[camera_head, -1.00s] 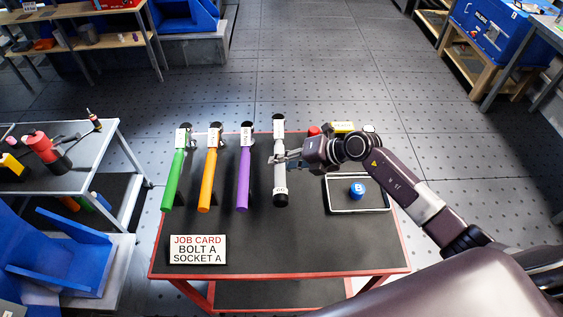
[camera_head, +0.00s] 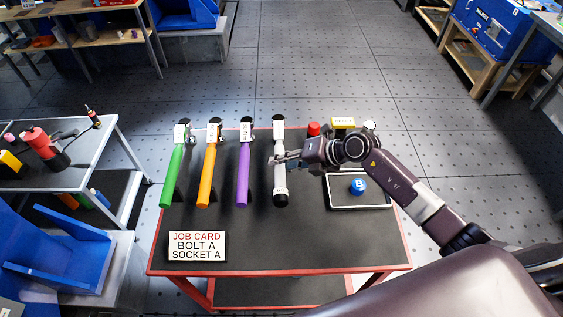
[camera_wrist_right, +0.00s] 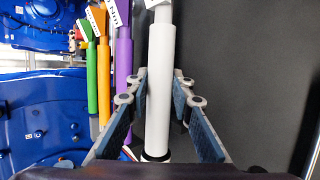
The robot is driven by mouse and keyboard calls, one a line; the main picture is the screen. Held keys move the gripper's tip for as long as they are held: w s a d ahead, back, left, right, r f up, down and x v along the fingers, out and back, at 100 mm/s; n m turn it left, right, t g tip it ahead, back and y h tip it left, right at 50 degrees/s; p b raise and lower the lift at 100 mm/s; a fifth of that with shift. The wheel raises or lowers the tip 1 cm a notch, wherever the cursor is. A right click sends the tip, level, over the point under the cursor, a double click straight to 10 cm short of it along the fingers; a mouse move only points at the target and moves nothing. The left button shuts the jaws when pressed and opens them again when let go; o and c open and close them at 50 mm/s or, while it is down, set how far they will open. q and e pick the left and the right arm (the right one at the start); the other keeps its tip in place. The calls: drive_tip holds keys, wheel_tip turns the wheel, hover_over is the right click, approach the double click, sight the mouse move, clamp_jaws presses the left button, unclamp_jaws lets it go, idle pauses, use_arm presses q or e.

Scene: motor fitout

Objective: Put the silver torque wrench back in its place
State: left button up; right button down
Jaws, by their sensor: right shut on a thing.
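The silver torque wrench (camera_head: 280,183), pale with a black lower end, is the rightmost in a row of wrenches on the red-edged cart (camera_head: 290,249). It lines up with the others, its labelled head towards the far edge. My right gripper (camera_head: 277,160) is shut on its shaft from the right. In the right wrist view the silver wrench (camera_wrist_right: 160,70) runs between the two blue-padded fingers (camera_wrist_right: 161,90). What supports its head is hard to make out. My left gripper is not in view.
Green (camera_head: 172,178), orange (camera_head: 208,178) and purple (camera_head: 244,178) wrenches stand to the left. A job card (camera_head: 197,246) is at the front left. A tray (camera_head: 337,203) holding a blue part marked B (camera_head: 358,186) lies right.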

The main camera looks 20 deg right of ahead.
drive_tip(key=shift+w+f, duration=0.1)
drive_tip(key=shift+f, duration=0.05)
drive_tip(key=c, duration=1.6)
unclamp_jaws()
drive_tip(key=shift+s+f, duration=0.2)
drive_tip(key=shift+f, duration=0.05)
drive_tip(key=shift+v, duration=6.05)
drive_tip(key=shift+r, duration=0.1)
